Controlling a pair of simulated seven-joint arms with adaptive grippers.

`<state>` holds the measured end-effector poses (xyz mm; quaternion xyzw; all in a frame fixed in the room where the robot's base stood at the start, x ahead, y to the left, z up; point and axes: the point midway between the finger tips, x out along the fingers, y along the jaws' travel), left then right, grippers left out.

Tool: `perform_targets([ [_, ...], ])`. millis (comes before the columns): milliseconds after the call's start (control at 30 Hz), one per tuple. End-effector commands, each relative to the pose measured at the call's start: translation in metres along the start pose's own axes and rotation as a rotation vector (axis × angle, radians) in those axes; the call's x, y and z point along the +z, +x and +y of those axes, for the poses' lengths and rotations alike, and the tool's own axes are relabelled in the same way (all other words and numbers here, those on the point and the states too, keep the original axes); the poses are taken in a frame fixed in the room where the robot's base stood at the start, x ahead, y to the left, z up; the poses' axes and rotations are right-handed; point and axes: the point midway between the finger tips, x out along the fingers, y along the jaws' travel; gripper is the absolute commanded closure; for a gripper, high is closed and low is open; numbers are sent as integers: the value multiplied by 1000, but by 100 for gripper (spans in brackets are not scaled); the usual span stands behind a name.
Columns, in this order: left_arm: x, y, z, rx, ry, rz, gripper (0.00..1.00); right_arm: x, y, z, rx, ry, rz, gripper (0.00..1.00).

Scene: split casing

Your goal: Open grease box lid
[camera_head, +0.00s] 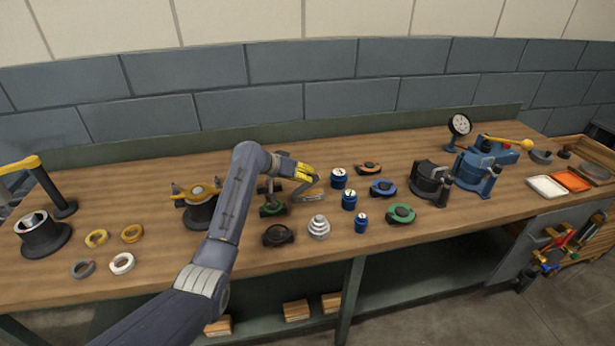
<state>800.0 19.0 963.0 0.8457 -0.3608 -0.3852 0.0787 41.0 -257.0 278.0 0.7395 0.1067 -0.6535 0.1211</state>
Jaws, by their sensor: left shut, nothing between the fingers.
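My left gripper (314,188) reaches in from the left, over the middle of the workbench (160,268). Its yellow and grey fingers are shut and empty. Just left of it and below its wrist is a low round dark piece with a green part (271,209), partly covered by my arm. No thing is clearly marked as a grease box, and I cannot tell which piece it is. Low round black pieces with a black (278,236), green (401,213), blue (383,188) or orange (369,168) top lie nearby. My right gripper is not in view.
Blue canisters (348,199) and a stepped silver piece (319,227) stand close to the gripper. A yellow-topped fixture (200,197) is left of it. A black casing (430,180) and a blue vise-like fixture (480,166) are to the right. Rings (122,263) lie left.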

Motion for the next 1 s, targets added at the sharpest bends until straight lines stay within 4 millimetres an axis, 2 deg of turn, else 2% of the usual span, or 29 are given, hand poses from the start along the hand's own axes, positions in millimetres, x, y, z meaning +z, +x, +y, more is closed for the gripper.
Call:
perform_targets([
  [100, -5, -2, 1, 1, 1, 9, 100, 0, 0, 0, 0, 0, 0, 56],
  [433, -2, -1, 1, 0, 0, 3, 62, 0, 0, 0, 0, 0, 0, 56],
  [767, -1, -3, 0, -1, 0, 2, 61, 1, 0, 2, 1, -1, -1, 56],
  [867, -1, -12, -1, -2, 0, 3, 61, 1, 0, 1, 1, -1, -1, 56],
  [1000, -1, -33, -1, -3, 2, 2, 61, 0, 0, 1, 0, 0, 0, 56],
])
